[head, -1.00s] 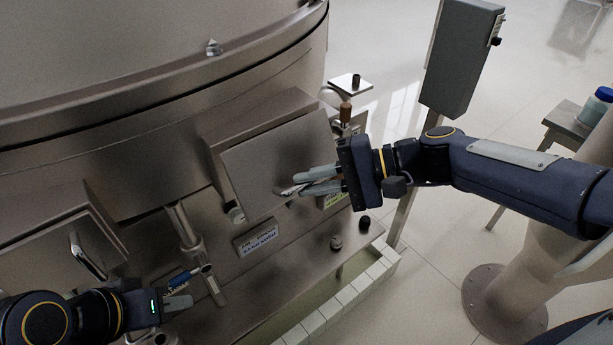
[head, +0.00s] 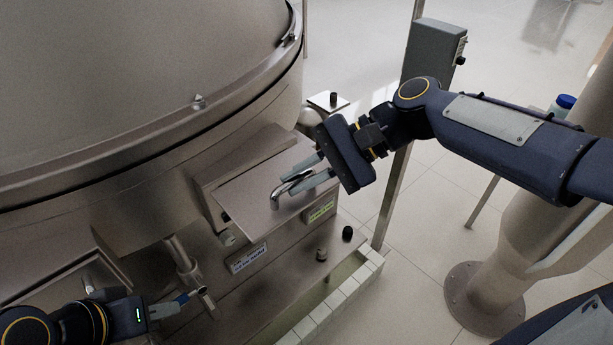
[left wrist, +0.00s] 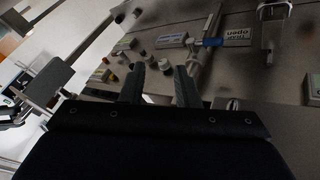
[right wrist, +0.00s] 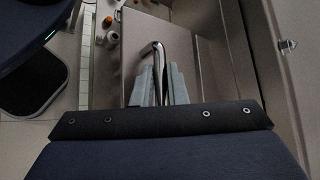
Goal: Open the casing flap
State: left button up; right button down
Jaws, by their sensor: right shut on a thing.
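The casing flap (head: 245,190) is a flat metal panel on the front of the machine, swung up and outward to a shallow slope. Its bent metal handle (head: 277,194) is between the fingers of my right gripper (head: 305,173), which is shut on it. The handle (right wrist: 157,52) also shows between the fingers in the right wrist view, with the flap (right wrist: 196,62) behind it. My left gripper (head: 178,303) is low at the left of the machine. Its fingers (left wrist: 158,85) are apart and empty in the left wrist view.
A second hatch with a handle (head: 92,272) is at the lower left, partly behind my left arm. A pipe fitting (head: 182,262) stands beside my left gripper. A grey control box (head: 432,52) on a post stands right of the machine. A white tiled kerb (head: 335,312) edges the floor.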

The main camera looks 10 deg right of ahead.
pick_arm(q)
jog(key=shift+f, duration=0.15)
pick_arm(e)
jog(key=shift+w+a+r+m+g+h, duration=0.25)
jog(key=shift+w+r+m+g+h, duration=0.15)
jog(key=shift+r, duration=0.2)
jog(key=shift+w+a+r+m+g+h, duration=0.3)
jog(key=shift+r+g+h, duration=0.1)
jog(key=shift+r+h, duration=0.15)
jog(key=c, duration=1.9)
grip_release()
jog(key=o, duration=0.4)
jog(key=shift+w+a, duration=0.3)
jog(key=shift+w, duration=0.1)
jog(key=shift+o, duration=0.2)
jog(key=shift+s+d, duration=0.2)
jog(key=shift+s, duration=0.05)
pick_arm(q)
jog(key=shift+w+a+f+b, duration=0.2)
jog(key=shift+f+b, duration=0.2)
pick_arm(e)
jog(key=v, duration=0.7)
jog(key=shift+w+d+r, duration=0.15)
jog(key=shift+d+r, duration=0.1)
jog(key=shift+r, duration=0.05)
pick_arm(q)
jog(key=shift+d, duration=0.1)
